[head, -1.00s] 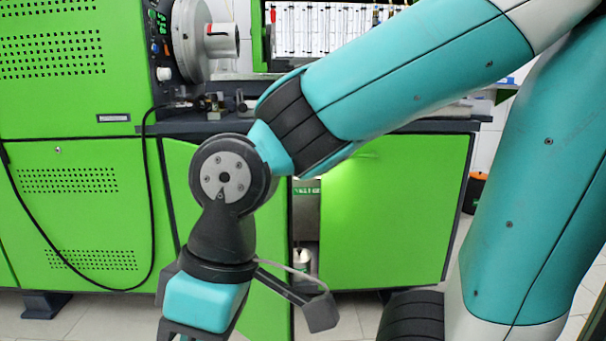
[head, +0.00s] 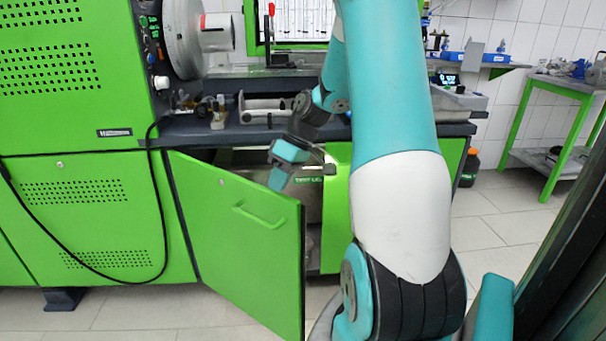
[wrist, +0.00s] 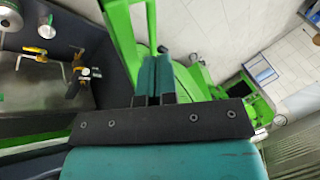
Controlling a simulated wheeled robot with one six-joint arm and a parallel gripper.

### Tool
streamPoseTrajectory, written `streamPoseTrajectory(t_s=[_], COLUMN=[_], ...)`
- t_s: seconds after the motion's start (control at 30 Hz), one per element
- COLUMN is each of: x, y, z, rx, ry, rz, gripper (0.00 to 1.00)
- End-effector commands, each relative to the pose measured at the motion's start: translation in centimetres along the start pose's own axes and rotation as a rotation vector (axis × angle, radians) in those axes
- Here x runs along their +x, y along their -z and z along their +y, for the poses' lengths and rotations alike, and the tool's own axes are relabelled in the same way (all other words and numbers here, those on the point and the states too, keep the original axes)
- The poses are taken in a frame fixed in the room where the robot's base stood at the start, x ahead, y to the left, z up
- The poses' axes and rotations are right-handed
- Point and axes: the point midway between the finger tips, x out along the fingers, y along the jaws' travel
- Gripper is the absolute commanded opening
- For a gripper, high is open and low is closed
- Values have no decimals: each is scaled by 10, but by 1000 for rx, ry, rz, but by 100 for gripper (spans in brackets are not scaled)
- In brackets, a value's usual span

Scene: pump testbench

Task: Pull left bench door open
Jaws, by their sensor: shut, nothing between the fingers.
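The left bench door (head: 235,245) is green and stands partly open, hinged at its left side and swung out toward me. Its green bar handle (head: 258,215) is on the outer face and nothing holds it. My gripper (head: 277,183) is shut and empty. It appears above and behind the door's top edge, near the cabinet opening and below the worktop; I cannot tell whether it touches the door. In the wrist view the two teal fingers (wrist: 154,78) are together, with a green edge to their left.
The dark worktop (head: 200,128) carries fittings above the opening. A second green door (head: 337,200) stands right of the opening, largely behind my arm. A black cable (head: 158,225) hangs at the left cabinet. A green side table (head: 560,125) is at far right. Tiled floor (head: 495,215) is free at right.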

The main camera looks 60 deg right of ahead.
Motion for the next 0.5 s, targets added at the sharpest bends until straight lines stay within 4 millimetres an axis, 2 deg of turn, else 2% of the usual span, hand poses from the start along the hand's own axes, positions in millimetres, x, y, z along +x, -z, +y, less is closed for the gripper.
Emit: streamPoseTrajectory(t_s=[0.03, 0.1, 0.2, 0.23, 0.33, 0.5], x=[-24, -40, -58, -54, -59, -50], y=[-13, -32, -60, -68, -82, -86], z=[24, 54, 84, 92, 104, 108], rx=[28, 40, 51, 39, 11, -4], ry=[9, 15, 17, 23, 33, 40], rz=[33, 74, 124, 136, 165, 176], gripper=[0, 0, 0, 0, 0, 0])
